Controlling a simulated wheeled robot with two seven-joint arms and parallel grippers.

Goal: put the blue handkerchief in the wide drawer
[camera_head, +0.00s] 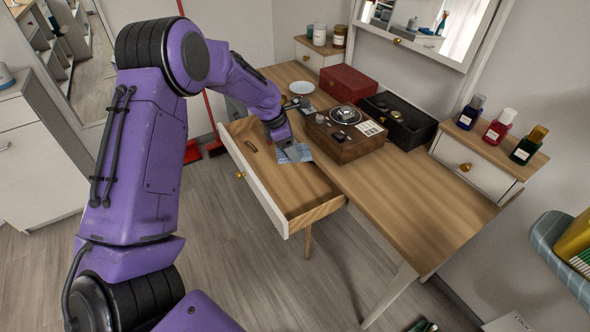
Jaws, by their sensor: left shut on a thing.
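The blue handkerchief (296,154) is a small patterned cloth, partly hidden by my gripper. My left gripper (287,143) is shut on it and points down over the back part of the open wide drawer (261,190), near the desk's front edge. I cannot tell whether the cloth touches the drawer floor. The wide drawer is pulled out from the desk, with a white front, a brass knob and a wooden inside. My right gripper is not in view.
A small brown item (251,146) lies in the drawer; its front part is bare. On the desk (425,215) stand a wooden turntable-like box (345,150), a black box (408,133), a red box (350,84) and a white dish (302,87). Bottles (498,128) stand at the right.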

